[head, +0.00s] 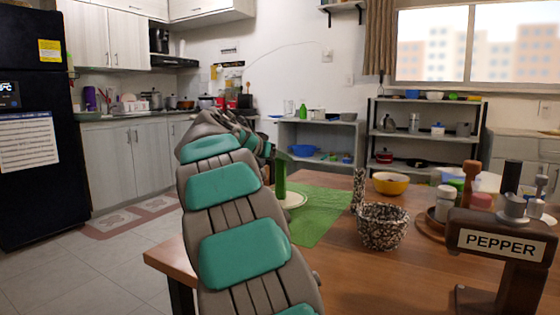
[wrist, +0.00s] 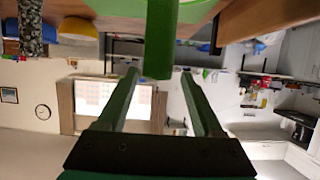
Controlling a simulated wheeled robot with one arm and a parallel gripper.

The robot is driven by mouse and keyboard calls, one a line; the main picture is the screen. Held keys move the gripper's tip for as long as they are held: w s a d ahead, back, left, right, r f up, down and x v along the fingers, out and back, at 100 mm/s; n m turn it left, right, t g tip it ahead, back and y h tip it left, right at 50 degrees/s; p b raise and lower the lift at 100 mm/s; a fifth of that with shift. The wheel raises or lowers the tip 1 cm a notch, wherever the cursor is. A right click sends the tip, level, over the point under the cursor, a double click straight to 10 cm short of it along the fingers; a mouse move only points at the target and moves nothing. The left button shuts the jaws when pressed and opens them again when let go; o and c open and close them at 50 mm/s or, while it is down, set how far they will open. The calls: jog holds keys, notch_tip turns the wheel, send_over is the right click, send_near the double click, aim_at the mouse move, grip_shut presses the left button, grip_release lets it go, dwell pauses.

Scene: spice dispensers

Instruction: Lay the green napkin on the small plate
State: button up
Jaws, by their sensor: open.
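A narrow green upright piece, which looks like the green napkin (head: 280,178), stands at the small plate (head: 295,199). The plate is pale, and my arm hides part of it. In the upside-down wrist view the green napkin (wrist: 160,38) reaches in from the table side. Its free end is at the gap between my fingertips. My gripper (wrist: 158,75) is open, with a finger on each side and visible space between them and the green piece. In the head view my arm hides most of the gripper.
The plate is on a green mat (head: 318,225) on the wooden table (head: 345,275). A speckled basket (head: 383,228), a yellow bowl (head: 390,183) and a pepper dispenser (head: 500,243) stand to the right. Bare table lies in front of the mat.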

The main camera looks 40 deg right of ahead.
jog(key=v, duration=0.9)
jog(key=shift+a, duration=0.25)
jog(key=shift+s, duration=0.1)
